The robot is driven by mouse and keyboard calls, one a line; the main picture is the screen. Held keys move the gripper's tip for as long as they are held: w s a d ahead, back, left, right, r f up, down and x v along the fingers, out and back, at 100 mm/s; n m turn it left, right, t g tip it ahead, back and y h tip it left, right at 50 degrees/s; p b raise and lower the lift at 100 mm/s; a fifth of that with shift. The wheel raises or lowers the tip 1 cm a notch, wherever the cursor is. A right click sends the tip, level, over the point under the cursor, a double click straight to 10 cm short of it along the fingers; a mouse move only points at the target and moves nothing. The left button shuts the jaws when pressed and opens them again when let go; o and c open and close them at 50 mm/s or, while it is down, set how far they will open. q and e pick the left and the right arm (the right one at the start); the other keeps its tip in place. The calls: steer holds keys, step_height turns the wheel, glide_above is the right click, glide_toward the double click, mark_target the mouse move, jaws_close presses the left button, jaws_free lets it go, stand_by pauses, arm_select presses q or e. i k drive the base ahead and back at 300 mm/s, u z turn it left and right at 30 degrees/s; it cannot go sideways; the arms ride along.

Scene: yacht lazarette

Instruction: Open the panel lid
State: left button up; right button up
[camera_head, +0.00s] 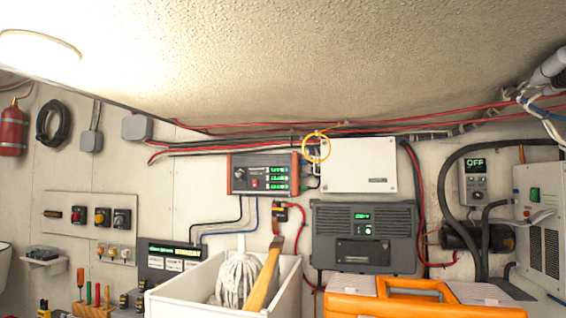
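A white rectangular box (358,165) with a flat, closed front cover is fixed high on the back wall, right of centre. It has small screws at its corners. I cannot tell for sure that this cover is the panel lid. A pale switch panel (62,226) with red, yellow and black switches is on the left wall; no raised lid shows on it. Neither of my grippers is in view.
An orange case (424,298) stands at the bottom right, below a dark grey unit (364,252). Red and black cables run under the low ceiling. A grey-white unit (541,240) stands at right.

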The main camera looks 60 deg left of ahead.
mark_target(366, 165)
steer(key=k, duration=0.4)
steer(key=u, duration=1.2)
steer(key=i, duration=0.5)
